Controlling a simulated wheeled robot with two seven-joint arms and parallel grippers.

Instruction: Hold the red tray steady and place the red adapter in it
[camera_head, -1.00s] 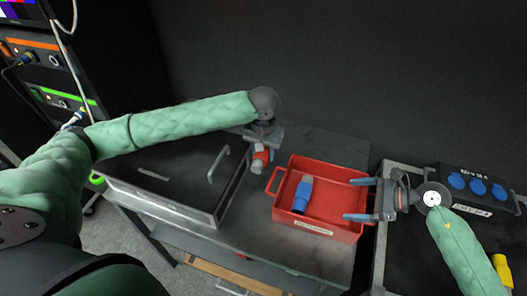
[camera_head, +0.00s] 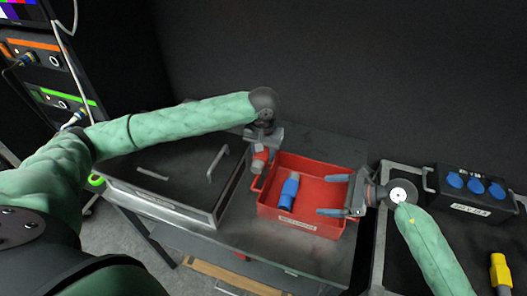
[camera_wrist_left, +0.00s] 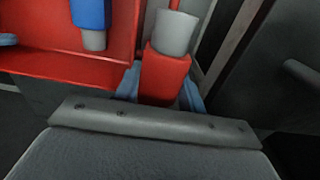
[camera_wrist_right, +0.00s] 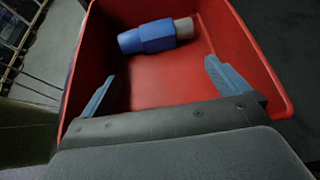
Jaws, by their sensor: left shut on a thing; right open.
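The red tray (camera_head: 300,225) sits on the grey worktop and holds a blue adapter (camera_head: 289,192). My left gripper (camera_head: 260,152) is shut on the red adapter (camera_head: 259,162), just left of the tray by its handle. The left wrist view shows the red adapter (camera_wrist_left: 165,75) with its grey end, between the fingers and beside the tray wall (camera_wrist_left: 60,65). My right gripper (camera_head: 319,197) is open, its fingers reaching over the tray from the right. The right wrist view shows its fingers (camera_wrist_right: 163,88) spread apart over the tray (camera_wrist_right: 255,65); contact with the tray is unclear.
A dark case (camera_head: 160,178) with a metal handle lies left of the tray. A black box with blue sockets (camera_head: 476,186) stands at right on another surface, with a yellow connector (camera_head: 501,270) nearer. A rack with cables (camera_head: 50,75) is at far left.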

